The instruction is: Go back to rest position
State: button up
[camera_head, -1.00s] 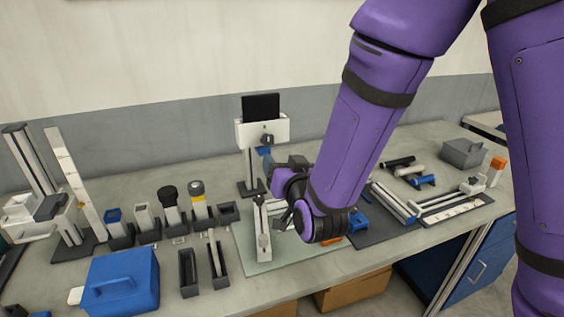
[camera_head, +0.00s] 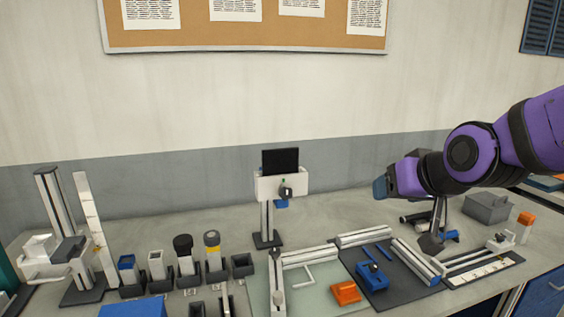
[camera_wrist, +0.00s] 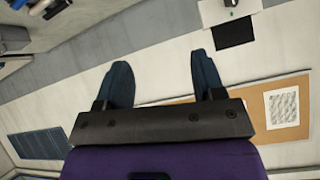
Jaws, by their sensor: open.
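My gripper (camera_head: 381,187) is raised above the right part of the bench in the head view, at the end of my purple arm, pointing left. In the wrist view my gripper (camera_wrist: 158,82) shows two dark blue fingers spread wide apart with nothing between them. It touches nothing that I can see.
The grey bench (camera_head: 335,205) holds a stand with a black screen (camera_head: 280,161) at the middle, a blue block (camera_head: 372,277) and an orange block (camera_head: 345,293) on mats, and several small holders at left. A cork board (camera_head: 240,35) hangs on the wall. The air left of my gripper is clear.

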jog(key=s+d+r+g+h, duration=0.1)
jog(key=s+d, duration=0.3)
jog(key=s, duration=0.4)
jog(key=s+d+r+g+h, duration=0.1)
jog(key=s+d+r+g, duration=0.1)
jog(key=s+d, duration=0.3)
jog(key=s+g, duration=0.1)
jog(key=s, duration=0.2)
jog(key=shift+s+d+m+g+h, duration=0.3)
jog(key=shift+s+m, duration=0.1)
